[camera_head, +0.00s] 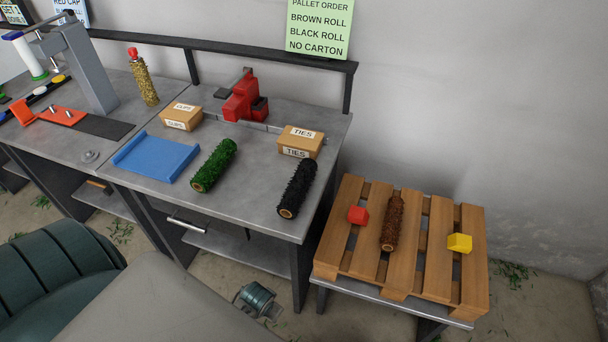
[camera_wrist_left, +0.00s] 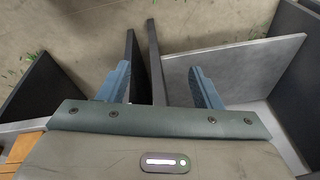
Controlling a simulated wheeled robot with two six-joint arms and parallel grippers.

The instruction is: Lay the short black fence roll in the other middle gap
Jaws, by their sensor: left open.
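The short black fence roll (camera_head: 299,187) lies on the grey bench near its right front corner, in front of the TIES carton. The wooden pallet (camera_head: 370,250) stands right of the bench. A brown roll (camera_head: 393,222) lies along its left middle gap. The right middle gap (camera_head: 422,235), just right of the brown roll, is empty. My left gripper (camera_wrist_left: 160,84) shows in the left wrist view with its two blue fingers wide apart and nothing between them. Neither gripper is clearly visible in the head view.
A red block (camera_head: 358,214) and a yellow block (camera_head: 460,243) sit on the pallet's outer gaps. A green roll (camera_head: 214,166), blue tray (camera_head: 155,158), TIES carton (camera_head: 300,141), CLIPS carton (camera_head: 181,117) and red vise (camera_head: 243,101) are on the bench. A sign (camera_head: 319,28) hangs behind.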

